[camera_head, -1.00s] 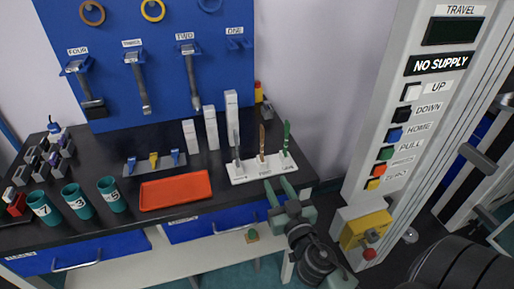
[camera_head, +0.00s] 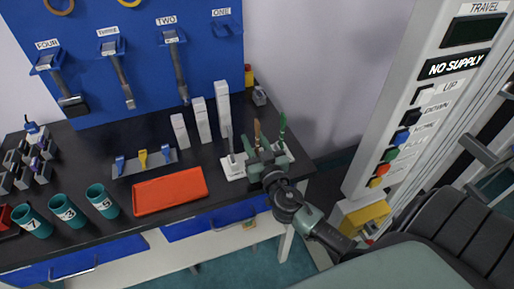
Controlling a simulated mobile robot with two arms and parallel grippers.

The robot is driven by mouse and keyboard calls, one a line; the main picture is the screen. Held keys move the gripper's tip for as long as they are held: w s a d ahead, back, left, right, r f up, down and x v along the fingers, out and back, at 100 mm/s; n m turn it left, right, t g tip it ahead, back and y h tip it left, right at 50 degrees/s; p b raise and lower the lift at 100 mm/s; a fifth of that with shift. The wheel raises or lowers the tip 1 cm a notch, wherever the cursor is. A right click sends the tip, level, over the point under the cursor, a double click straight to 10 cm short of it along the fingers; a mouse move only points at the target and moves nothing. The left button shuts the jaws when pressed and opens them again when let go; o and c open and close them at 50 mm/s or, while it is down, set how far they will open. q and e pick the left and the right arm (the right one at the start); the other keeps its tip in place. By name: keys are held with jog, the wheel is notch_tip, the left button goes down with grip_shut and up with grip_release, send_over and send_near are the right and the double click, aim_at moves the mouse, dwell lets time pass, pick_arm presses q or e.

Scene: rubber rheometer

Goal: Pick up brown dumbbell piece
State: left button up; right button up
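The brown dumbbell piece (camera_head: 257,134) stands upright in the white stand (camera_head: 232,172) on the black tabletop. Its top shows above my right gripper, and its lower part is hidden behind it. A grey piece (camera_head: 230,145) stands to its left and a green piece (camera_head: 282,127) to its right in the same stand. My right gripper (camera_head: 264,150) is at the stand, in front of the brown piece, with its fingers apart. I cannot tell whether the fingers touch the piece. My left gripper is out of view.
A red tray (camera_head: 170,192), teal cups (camera_head: 66,210) and white blocks (camera_head: 202,120) stand left of the stand. Tools hang on the blue board (camera_head: 90,75). The machine panel (camera_head: 425,125) rises at the right, past a gap beside the table.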

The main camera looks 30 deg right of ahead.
grip_shut()
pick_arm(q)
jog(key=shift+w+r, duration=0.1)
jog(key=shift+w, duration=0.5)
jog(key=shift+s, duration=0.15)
pick_arm(e)
jog(key=shift+r, duration=0.1)
